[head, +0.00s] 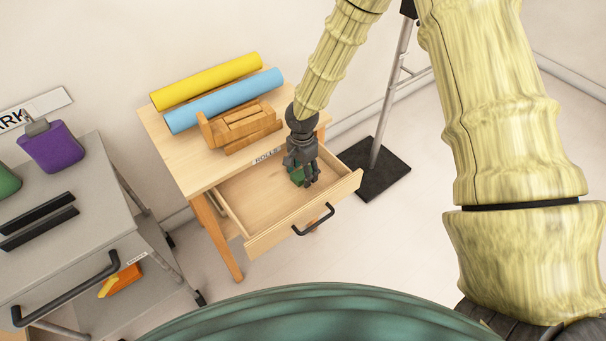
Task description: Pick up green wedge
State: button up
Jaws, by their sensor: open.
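The green wedge (296,175) lies in the open drawer (248,201) of the wooden table, near the drawer's back right. Only part of it shows, because my gripper covers the rest. My gripper (309,183) points down into the drawer, right over the wedge, with its fingers open. I cannot tell whether the fingers touch the wedge or stand around it.
A yellow roll (206,81), a blue roll (224,101) and a wooden block piece (240,126) lie on the tabletop. The drawer front (279,226) has a black handle. A stand with a black base (372,171) is at right. A grey cart (92,205) stands at left.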

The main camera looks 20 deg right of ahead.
jog(key=shift+f, duration=0.2)
jog(key=c, duration=1.1)
jog(key=shift+r, duration=0.1)
